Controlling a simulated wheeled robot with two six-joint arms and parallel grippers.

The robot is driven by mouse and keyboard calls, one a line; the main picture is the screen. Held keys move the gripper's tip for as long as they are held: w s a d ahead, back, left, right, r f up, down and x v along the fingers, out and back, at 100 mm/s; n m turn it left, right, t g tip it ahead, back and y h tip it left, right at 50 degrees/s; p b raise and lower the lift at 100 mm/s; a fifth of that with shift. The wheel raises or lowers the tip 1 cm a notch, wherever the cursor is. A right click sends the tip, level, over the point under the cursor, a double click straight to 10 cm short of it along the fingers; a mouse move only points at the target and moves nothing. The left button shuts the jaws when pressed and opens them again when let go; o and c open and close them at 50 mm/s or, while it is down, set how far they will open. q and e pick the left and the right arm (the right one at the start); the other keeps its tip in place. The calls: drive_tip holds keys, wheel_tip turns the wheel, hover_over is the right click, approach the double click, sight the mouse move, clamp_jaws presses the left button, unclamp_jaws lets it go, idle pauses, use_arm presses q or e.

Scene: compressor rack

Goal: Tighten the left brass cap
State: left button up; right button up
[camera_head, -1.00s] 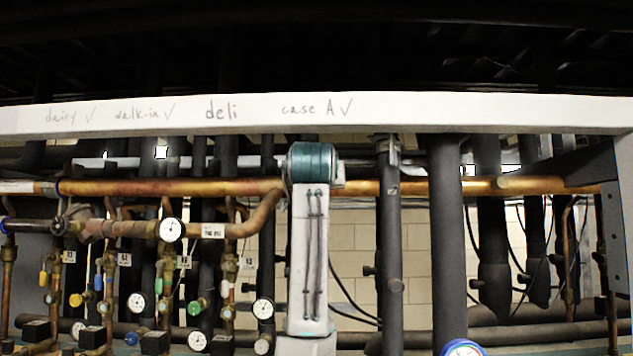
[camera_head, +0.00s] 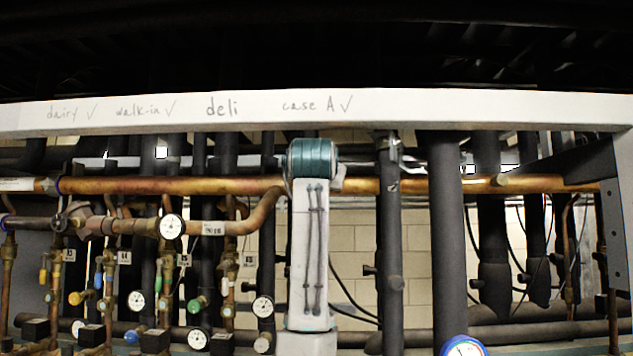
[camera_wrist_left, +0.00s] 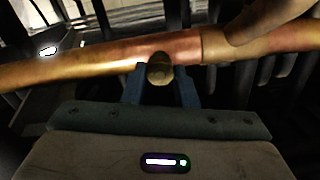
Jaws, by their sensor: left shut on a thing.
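In the left wrist view, a small round brass cap (camera_wrist_left: 160,68) sticks out from a copper pipe (camera_wrist_left: 100,68). My left gripper (camera_wrist_left: 160,82) has one dark finger on each side of the cap and is shut on it. In the head view, an arm of mine with a teal joint stands upright in front of the copper pipe (camera_head: 170,186). The gripped cap and the left gripper cannot be made out there. Another brass-coloured stub (camera_head: 502,181) shows on the pipe farther right. My right gripper is not in view.
A white beam (camera_head: 420,110) with handwritten labels crosses above the pipes. Dark insulated pipes (camera_head: 446,240) stand to the right. Gauges (camera_head: 172,227) and coloured valves crowd the left. A blue-rimmed gauge (camera_head: 462,346) is at the bottom. A curved copper pipe (camera_head: 265,212) lies close left of my arm.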

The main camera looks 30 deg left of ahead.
use_arm(q)
drive_tip(key=o, duration=1)
drive_tip(key=shift+d, duration=0.1)
drive_tip(key=b+v, duration=0.6)
drive_tip(key=v, duration=0.5)
drive_tip(key=shift+w, duration=0.1)
drive_tip(key=shift+f, duration=0.1)
